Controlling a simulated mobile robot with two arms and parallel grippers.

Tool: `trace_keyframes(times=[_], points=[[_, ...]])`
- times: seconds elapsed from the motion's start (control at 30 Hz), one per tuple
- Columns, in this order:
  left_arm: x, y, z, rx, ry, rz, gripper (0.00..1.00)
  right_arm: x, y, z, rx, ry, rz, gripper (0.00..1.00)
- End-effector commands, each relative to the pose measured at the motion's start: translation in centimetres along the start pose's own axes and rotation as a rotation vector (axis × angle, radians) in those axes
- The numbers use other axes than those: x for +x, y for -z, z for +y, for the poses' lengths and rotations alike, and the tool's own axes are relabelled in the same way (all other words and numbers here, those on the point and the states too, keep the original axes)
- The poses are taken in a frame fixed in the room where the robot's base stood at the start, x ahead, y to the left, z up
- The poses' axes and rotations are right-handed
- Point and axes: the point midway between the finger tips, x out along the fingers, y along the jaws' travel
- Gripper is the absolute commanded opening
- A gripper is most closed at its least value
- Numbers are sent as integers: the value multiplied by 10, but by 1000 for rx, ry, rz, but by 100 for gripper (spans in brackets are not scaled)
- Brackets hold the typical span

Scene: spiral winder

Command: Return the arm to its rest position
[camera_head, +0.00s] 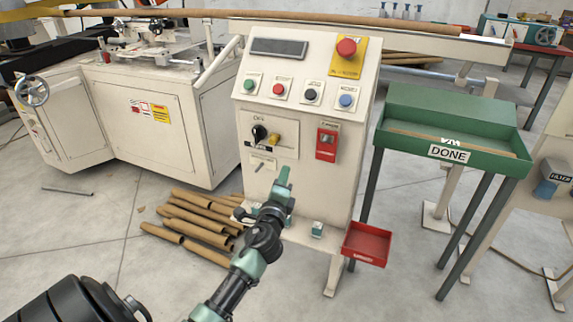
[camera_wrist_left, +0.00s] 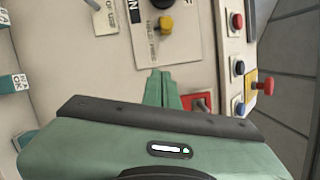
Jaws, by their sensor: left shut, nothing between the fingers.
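My left arm reaches in from the lower left in the head view. Its green left gripper (camera_head: 284,176) is in front of the lower part of the cream control cabinet (camera_head: 312,212). The fingers are together and hold nothing. In the left wrist view the shut gripper fingers (camera_wrist_left: 162,90) point at the cabinet face, near the red switch box (camera_wrist_left: 200,103). Whether the fingertips touch the panel cannot be told. My right gripper is not in view.
A black rotary knob (camera_head: 259,133) and several push buttons are on the cabinet. Cardboard tubes (camera_head: 190,222) lie on the floor at left. A green DONE tray (camera_head: 450,107) stands at right. A red bin (camera_head: 366,243) is low beside the cabinet.

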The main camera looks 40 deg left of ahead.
Motion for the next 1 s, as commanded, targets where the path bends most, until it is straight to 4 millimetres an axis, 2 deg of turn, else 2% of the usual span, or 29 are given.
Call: trace_keyframes(times=[0.17, 0.77, 0.87, 0.97, 1.0], points=[[-10, -1, 0, 0, 0, -1, 0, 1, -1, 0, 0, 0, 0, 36], [-12, 1, 3, -8, -8, 1, 0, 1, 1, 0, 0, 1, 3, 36], [-21, 9, 26, -70, -66, 12, 0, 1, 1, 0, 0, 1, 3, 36], [-43, 27, 71, -206, -190, 28, 0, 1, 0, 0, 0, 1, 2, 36], [-56, 36, 94, -272, -257, 31, 0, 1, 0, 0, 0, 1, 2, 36]])
